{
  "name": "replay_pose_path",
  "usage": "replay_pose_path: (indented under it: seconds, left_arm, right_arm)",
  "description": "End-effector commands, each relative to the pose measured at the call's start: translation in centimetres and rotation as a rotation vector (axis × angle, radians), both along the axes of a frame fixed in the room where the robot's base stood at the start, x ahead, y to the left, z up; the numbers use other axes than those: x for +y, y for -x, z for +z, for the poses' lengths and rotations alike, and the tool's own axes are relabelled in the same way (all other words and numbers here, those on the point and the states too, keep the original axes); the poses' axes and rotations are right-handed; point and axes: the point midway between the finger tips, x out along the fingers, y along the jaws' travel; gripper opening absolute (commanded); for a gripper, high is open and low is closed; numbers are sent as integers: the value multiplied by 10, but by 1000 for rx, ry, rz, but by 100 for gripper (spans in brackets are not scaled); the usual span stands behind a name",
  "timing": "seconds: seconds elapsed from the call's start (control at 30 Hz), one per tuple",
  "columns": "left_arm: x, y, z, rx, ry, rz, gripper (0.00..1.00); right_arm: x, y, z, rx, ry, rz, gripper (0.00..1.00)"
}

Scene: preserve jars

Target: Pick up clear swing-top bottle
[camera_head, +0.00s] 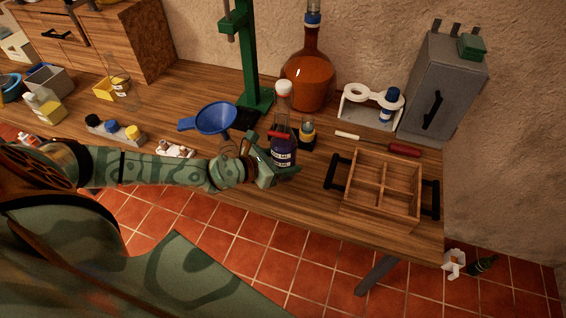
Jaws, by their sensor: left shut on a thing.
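The clear swing-top bottle (284,153) stands near the table's front edge in the head view, with a clear upper part, a red band and a dark blue-purple labelled lower part. My left gripper (275,167) reaches it from the left and is shut on it, low on its body. The gripper hides part of the bottle's lower left side. I cannot tell whether its base touches the table. A white round top (284,88) shows just above and behind it. My right gripper is not in view.
A small yellow-labelled bottle (307,134) stands close on the right. Behind are a large amber bottle (311,78) and a green stand (246,60). A blue funnel (215,118) is at left. A wooden divided tray (381,211) with black handles lies at right, a red-handled tool (404,150) behind it.

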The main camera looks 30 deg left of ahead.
Motion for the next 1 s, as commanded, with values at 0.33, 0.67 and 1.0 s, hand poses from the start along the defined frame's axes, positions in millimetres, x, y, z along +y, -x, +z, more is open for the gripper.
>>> replay_pose_path:
  seconds: [0.33,0.67,1.0]
  left_arm:
    - [-15,56,70,-2,0,-4,3]
    - [-30,119,93,-3,0,-2,3]
    - [-34,135,100,-5,-1,-4,3]
  right_arm:
    - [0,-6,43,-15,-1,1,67]
    - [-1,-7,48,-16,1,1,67]
    - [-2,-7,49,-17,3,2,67]
